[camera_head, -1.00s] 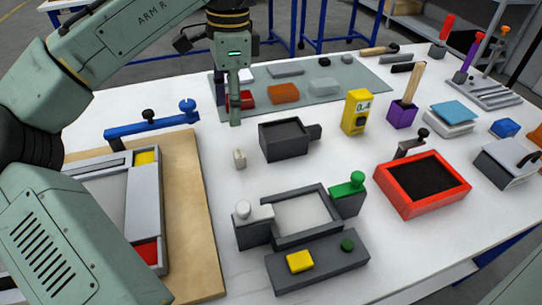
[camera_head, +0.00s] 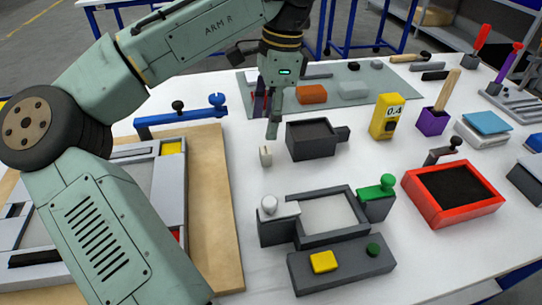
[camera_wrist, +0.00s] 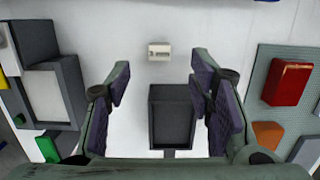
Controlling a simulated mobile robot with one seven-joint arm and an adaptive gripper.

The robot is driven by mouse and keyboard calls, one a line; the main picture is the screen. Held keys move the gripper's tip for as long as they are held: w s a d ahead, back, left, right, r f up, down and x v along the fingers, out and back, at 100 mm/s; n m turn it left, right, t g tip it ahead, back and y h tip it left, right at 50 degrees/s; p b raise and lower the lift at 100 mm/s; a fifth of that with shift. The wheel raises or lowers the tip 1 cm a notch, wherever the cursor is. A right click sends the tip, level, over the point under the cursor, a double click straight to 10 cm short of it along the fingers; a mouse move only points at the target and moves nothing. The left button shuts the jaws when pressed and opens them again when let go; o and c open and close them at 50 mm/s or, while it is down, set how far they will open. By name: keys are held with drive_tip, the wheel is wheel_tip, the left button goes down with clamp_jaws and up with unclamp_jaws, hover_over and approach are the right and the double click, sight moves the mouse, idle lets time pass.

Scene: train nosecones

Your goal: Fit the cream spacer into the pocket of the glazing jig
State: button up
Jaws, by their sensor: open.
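The cream spacer (camera_head: 265,156) is a small pale block on the white table. It also shows in the wrist view (camera_wrist: 159,52), top centre, beyond my fingertips. My gripper (camera_head: 269,125) is open and empty, pointing down above and just behind the spacer in the head view. Its two purple-padded fingers (camera_wrist: 160,80) stand wide apart in the wrist view, with only table and a dark box between them. The framed fixture on the wooden board at left looks like the glazing jig (camera_head: 173,188). My arm hides part of it, and I cannot make out its pocket.
The dark grey box (camera_head: 316,151) stands close right of the spacer. A fixture with white and green knobs (camera_head: 290,232) is in front. A yellow gauge (camera_head: 385,117) and red tray (camera_head: 433,212) are at right. A green-grey mat (camera_head: 375,91) lies behind.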

sight(266, 150)
drive_tip(key=shift+a+f+p, duration=0.2)
drive_tip(key=shift+f+p, duration=0.1)
drive_tip(key=shift+f, duration=3.45)
drive_tip(key=shift+c, duration=0.2)
clamp_jaws()
drive_tip(key=shift+r, duration=0.15)
